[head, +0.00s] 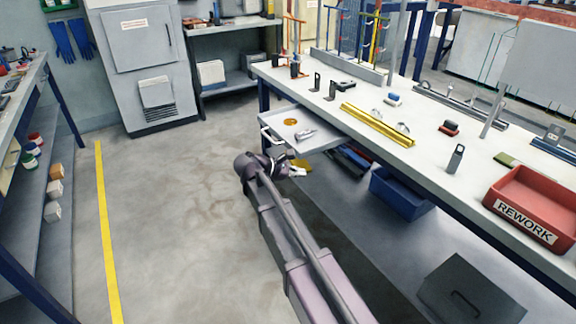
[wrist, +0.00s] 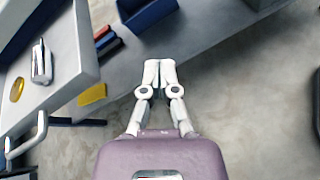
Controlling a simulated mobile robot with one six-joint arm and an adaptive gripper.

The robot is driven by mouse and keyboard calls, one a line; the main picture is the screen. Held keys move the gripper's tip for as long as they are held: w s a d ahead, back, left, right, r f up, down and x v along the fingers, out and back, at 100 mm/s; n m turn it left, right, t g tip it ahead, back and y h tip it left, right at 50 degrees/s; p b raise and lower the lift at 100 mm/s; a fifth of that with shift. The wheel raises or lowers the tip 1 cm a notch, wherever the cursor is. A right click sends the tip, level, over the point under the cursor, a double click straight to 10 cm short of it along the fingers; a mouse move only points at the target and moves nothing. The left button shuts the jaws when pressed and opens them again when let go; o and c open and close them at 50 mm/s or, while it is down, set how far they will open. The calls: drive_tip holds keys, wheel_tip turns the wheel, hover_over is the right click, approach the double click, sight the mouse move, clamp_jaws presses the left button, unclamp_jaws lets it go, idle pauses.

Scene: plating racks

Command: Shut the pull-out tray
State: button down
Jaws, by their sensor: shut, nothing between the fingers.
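The pull-out tray (head: 325,139) sticks out from the left end of the long workbench, so it stands open. Its pale bar handle (head: 268,137) is on its outer front edge. In the wrist view the tray (wrist: 68,82) fills the left side, with the handle (wrist: 28,142) at lower left. An orange disc (head: 290,122) and a small metal part (head: 305,133) lie in the tray. My gripper (head: 303,173) is shut and empty, in front of and below the tray in the head view. In the wrist view the closed fingertips (wrist: 159,66) are right of the tray, apart from it.
The workbench (head: 433,165) carries yellow bars (head: 378,124), brackets and a red REWORK bin (head: 535,208). A blue bin (head: 400,195) sits beneath it. A yellow object (wrist: 92,94) shows beside the tray. Open floor (head: 170,200) lies to the left, up to a side bench.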

drive_tip(key=w+a+n+t+h+b, duration=0.3)
drive_tip(key=a+n+b, duration=0.3)
drive_tip(key=a, duration=1)
drive_tip(key=shift+n+t, duration=0.3)
drive_tip(key=shift+t, duration=0.5)
drive_tip(key=shift+w+d, duration=0.15)
drive_tip(key=x, duration=1.4)
drive_tip(key=shift+w+r, duration=0.1)
drive_tip(key=shift+w, duration=0.05)
